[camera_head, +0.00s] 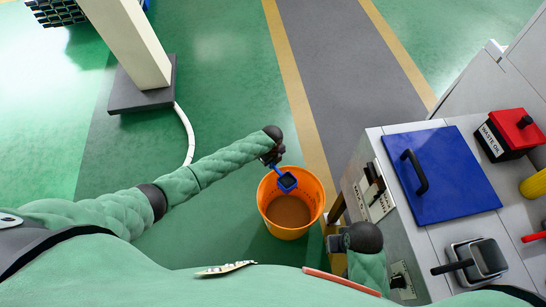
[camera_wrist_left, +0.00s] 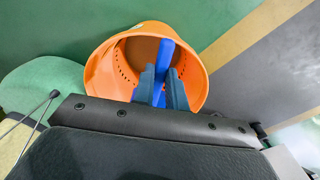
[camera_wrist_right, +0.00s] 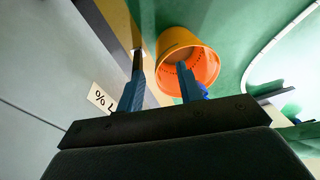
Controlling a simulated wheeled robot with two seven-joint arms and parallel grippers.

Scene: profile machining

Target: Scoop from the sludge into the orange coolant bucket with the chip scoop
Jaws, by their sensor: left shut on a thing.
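The orange coolant bucket (camera_head: 313,187) stands on the floor near the middle of the head view, with brown contents (camera_head: 289,212) inside.
A cream post on a dark base (camera_head: 143,90) stands at the upper left. Green floor around the bucket's left is clear.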

